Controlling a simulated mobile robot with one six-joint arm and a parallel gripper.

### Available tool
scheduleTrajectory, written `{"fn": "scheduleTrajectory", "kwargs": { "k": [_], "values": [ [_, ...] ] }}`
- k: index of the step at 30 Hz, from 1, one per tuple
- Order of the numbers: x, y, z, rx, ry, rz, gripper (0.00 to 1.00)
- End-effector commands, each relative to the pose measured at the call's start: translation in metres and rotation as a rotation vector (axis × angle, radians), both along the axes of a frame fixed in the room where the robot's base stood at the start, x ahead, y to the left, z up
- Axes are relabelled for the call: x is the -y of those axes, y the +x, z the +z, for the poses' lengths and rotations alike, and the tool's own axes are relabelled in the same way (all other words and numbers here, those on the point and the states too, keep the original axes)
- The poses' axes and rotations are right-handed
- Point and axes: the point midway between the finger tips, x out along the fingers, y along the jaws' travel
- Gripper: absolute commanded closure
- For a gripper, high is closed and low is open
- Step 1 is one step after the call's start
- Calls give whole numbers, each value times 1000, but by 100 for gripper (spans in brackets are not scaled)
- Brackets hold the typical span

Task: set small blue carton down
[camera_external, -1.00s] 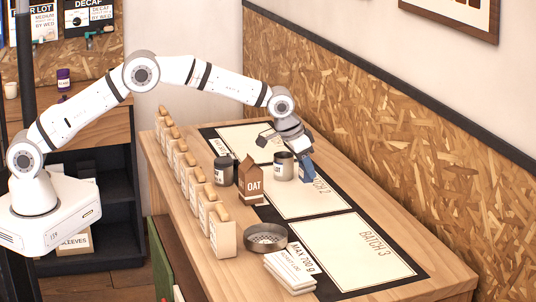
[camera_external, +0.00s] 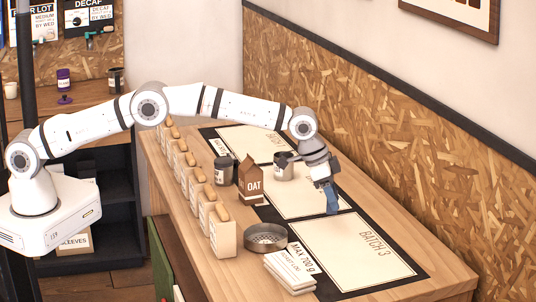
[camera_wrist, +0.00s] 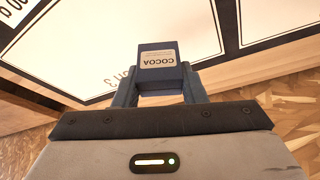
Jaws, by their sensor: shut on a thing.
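The small blue carton (camera_external: 332,200) is held in my gripper (camera_external: 326,184) above the table, near the dark border between the batch 2 and batch 3 panels. In the wrist view the carton (camera_wrist: 160,66) carries a white label reading COCOA and sits between the two fingers of my gripper (camera_wrist: 160,88). The batch 3 panel (camera_external: 350,252) is pale with a black border, and nothing stands on its middle. Whether the carton's lower end touches the mat is hard to tell.
A brown OAT carton (camera_external: 251,182), a dark canister (camera_external: 223,171) and a metal tin (camera_external: 283,167) stand left of my gripper. A round sieve (camera_external: 265,238) and a stack of cards (camera_external: 291,268) lie near the front. Several pale bags (camera_external: 222,238) line the left edge.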

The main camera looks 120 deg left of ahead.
Motion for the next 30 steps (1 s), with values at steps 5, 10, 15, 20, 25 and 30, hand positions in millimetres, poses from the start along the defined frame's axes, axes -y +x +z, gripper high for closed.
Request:
{"fn": "scheduleTrajectory", "kwargs": {
  "k": [5,10,15,20,25,30],
  "values": [
    [0,0,-17,0,0,1,84],
    [0,0,-45,-1,-1,1,84],
    [-1,0,-57,2,0,1,84],
    [-1,0,-58,2,0,1,84],
    [-1,0,-62,2,1,1,84],
    [-1,0,-61,2,1,1,49]
  ]
}}
